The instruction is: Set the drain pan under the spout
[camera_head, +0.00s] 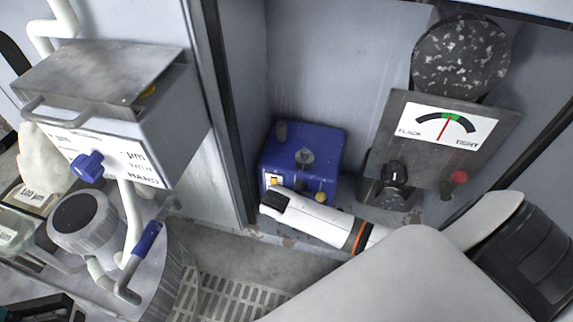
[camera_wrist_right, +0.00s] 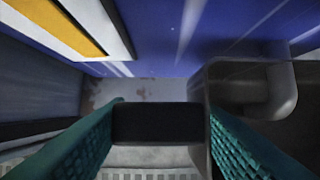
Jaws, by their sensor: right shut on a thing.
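A blue box (camera_head: 318,150) stands in the recess of the cabinet, and its blue face (camera_wrist_right: 200,25) fills the top of the wrist view. A grey, see-through elbow-shaped spout (camera_wrist_right: 275,95) comes off it at the right of that view. My right gripper (camera_wrist_right: 160,125) has teal ribbed fingers shut on a dark bar (camera_wrist_right: 157,123), close in front of the box. I cannot tell whether this bar is part of the drain pan. In the head view my right wrist hides those fingers. Part of my left gripper (camera_head: 40,308) shows at the bottom left; its jaws are unclear.
A gauge panel (camera_head: 447,133) with a black knob and red button stands right of the blue box. A slotted grate (camera_head: 215,295) lies in front. At left are a lidded metal box (camera_head: 110,90), a ribbed vessel (camera_head: 160,275) with a blue-handled lever, and jars.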

